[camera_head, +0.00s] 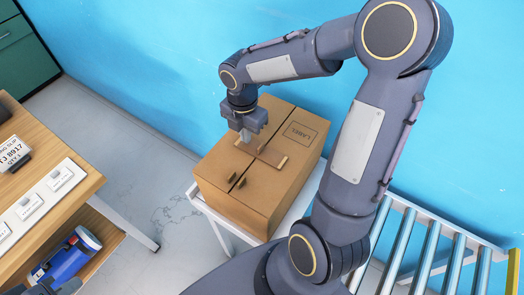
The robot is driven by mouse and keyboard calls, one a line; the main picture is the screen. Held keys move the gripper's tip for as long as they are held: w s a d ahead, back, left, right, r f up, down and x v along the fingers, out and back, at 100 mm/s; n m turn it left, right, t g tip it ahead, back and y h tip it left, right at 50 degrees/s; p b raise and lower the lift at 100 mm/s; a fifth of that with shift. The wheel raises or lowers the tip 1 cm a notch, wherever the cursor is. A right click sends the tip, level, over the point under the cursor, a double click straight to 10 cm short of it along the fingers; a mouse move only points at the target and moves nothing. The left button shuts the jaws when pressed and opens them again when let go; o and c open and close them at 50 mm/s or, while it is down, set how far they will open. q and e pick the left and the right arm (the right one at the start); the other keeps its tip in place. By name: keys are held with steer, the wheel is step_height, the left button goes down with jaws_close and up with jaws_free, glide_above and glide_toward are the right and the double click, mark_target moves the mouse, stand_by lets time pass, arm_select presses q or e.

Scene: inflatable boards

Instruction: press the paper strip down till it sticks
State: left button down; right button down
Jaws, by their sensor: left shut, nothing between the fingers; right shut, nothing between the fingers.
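A closed brown cardboard box (222,205) stands on a white stand, with a dark seam along its top. A brown paper strip (268,153) lies across the seam near the middle, with a paler right end. My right gripper (246,138) is shut and empty, pointing down at the strip's left part. It hides some of the strip, and I cannot tell whether it touches. A dark grey part at the bottom left edge seems to be my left gripper (68,286); it is shut, and mostly cut off by the frame.
A roller conveyor (432,243) is at right. A blue wall stands behind the box.

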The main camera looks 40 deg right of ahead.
steer(key=shift+f+b, duration=0.5)
steer(key=shift+f, duration=0.2)
steer(key=shift+r, duration=0.15)
stand_by(0.3)
step_height(320, 180, up, 6)
steer(key=p, duration=0.5)
steer(key=shift+p, duration=0.3)
